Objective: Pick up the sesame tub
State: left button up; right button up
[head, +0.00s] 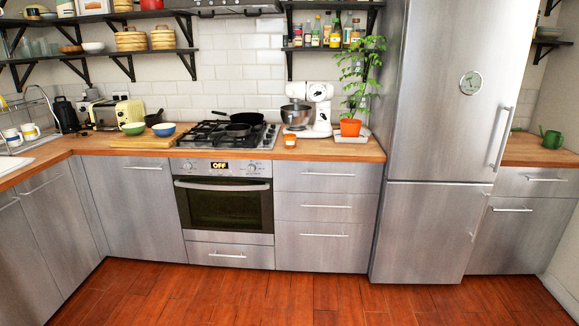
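A small orange tub with a pale label (290,140) stands on the wooden counter, right of the hob and in front of the stand mixer. It may be the sesame tub, but its label is too small to read. It appears upright, close to the counter's front edge. Neither of my grippers is in view.
The stand mixer (318,110) and a potted plant (350,127) stand behind and right of the tub. Drawers (325,215) are below, the steel fridge (440,130) to the right. The red floor (300,300) in front is clear.

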aim_at(291, 139)
jog(key=i, duration=1.7)
